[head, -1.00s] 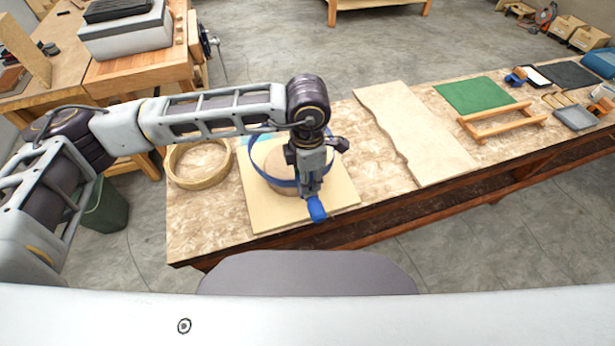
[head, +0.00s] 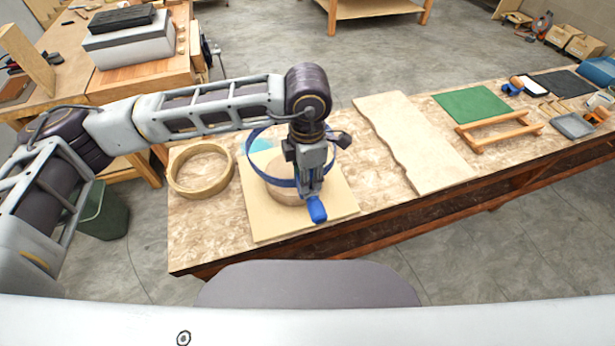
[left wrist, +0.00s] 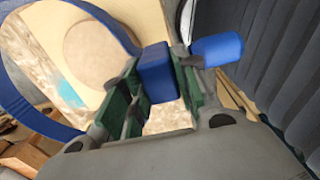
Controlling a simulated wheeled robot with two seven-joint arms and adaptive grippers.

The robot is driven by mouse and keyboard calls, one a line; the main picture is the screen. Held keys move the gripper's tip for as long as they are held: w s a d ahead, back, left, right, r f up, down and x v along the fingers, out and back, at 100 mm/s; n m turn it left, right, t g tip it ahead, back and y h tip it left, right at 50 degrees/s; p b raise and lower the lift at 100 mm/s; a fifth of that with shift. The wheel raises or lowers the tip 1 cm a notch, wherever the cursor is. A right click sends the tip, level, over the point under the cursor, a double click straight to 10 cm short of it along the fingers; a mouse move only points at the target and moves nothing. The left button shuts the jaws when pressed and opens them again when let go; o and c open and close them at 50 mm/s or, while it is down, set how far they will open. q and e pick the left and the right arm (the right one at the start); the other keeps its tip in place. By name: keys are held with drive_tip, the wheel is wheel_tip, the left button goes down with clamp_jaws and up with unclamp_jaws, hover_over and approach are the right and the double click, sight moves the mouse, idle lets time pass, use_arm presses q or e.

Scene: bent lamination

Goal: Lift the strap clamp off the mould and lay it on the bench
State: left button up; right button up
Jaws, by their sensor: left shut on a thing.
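The strap clamp is a blue band loop (head: 271,180) with a blue block and handle (head: 317,210). My left gripper (head: 311,188) is shut on its blue block, which shows between the fingers in the left wrist view (left wrist: 155,72). The loop hangs from the gripper, raised above the mould, a round wooden disc (head: 286,194) on a square pale board (head: 262,222). In the left wrist view the disc (left wrist: 92,50) lies inside the outline of the loop. The gripper hides part of the loop and mould. My right gripper is not in view.
The bench (head: 205,235) has a wooden ring (head: 182,188) left of the board and a wavy-edged pale panel (head: 415,150) to the right. A green mat (head: 472,104) and a wooden frame (head: 500,131) lie farther right. Bare bench shows between board and panel.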

use_arm(q)
drive_tip(key=shift+r+p, duration=0.6)
drive_tip(key=shift+r, duration=1.8)
